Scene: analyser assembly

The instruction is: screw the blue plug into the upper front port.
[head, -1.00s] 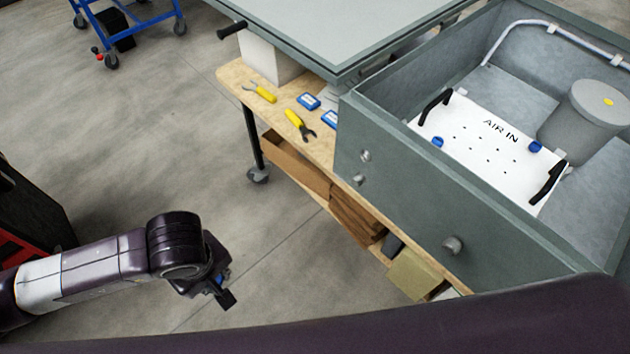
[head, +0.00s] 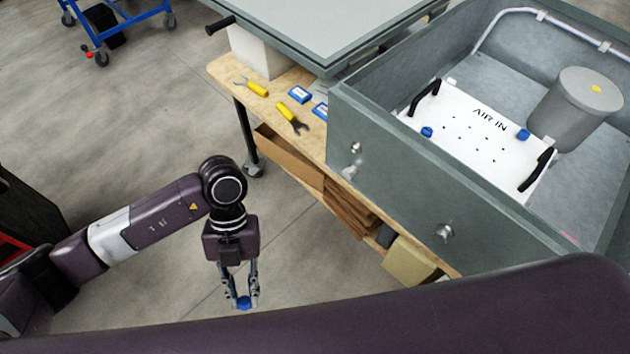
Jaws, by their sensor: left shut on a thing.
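My left gripper (head: 243,301) points down over the floor, left of the analyser box and apart from it. It is shut on the blue plug (head: 244,303), which shows between its fingertips. The grey-green analyser box (head: 400,190) stands on the wooden bench. Its front wall has an upper port (head: 355,147) with a second port (head: 349,172) just below it, both near the left corner. A third port (head: 443,233) sits farther right on the same wall. My right gripper does not show.
The bench (head: 272,105) carries yellow-handled tools (head: 293,118) and small blue boxes (head: 299,94). Inside the analyser are a white AIR IN plate (head: 470,150) and a grey cylinder (head: 575,110). Cardboard (head: 345,210) lies on the lower shelf. Floor between gripper and bench is clear.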

